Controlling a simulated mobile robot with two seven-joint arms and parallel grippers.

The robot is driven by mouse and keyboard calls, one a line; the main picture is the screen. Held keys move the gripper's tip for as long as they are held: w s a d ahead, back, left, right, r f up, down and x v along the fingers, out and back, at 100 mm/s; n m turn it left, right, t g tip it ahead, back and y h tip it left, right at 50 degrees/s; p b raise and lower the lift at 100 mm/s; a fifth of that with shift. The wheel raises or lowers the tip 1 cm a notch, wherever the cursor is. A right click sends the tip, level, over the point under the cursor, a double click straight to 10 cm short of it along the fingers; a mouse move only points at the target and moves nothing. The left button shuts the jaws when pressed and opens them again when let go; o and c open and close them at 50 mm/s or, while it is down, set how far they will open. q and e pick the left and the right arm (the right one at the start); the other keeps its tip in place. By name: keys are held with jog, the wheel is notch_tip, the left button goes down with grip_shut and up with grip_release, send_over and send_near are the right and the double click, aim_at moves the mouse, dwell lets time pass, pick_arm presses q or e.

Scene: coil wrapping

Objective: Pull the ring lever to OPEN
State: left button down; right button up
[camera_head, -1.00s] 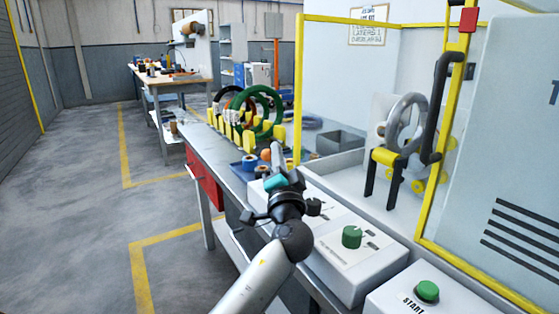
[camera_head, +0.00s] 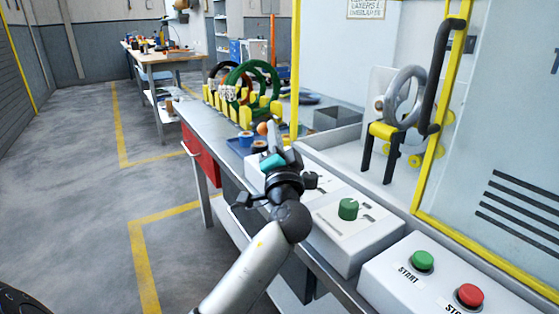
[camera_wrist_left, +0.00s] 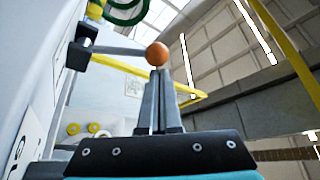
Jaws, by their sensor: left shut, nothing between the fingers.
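The lever has an orange ball knob (camera_head: 262,128), which shows just beyond my left gripper in the head view. In the left wrist view the knob (camera_wrist_left: 157,54) sits at the end of a grey rod (camera_wrist_left: 118,50) that runs left to a black block. My left gripper (camera_wrist_left: 162,74) is shut and empty, its tips right by the knob's underside; I cannot tell if they touch. The grey ring (camera_head: 404,97) stands upright in the machine at the right. I see no readable OPEN mark. My right gripper is not in view.
A control box with a green knob (camera_head: 348,208) and one with a green START button (camera_head: 423,261) and a red button (camera_head: 470,294) line the bench front. Green and dark coils (camera_head: 262,80) stand in a yellow rack. A yellow frame post (camera_head: 295,70) rises behind the gripper.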

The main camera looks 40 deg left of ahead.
pick_arm(q)
jog(key=v, duration=1.3)
jog(key=shift+s+d, duration=0.25)
jog(key=shift+s, duration=0.1)
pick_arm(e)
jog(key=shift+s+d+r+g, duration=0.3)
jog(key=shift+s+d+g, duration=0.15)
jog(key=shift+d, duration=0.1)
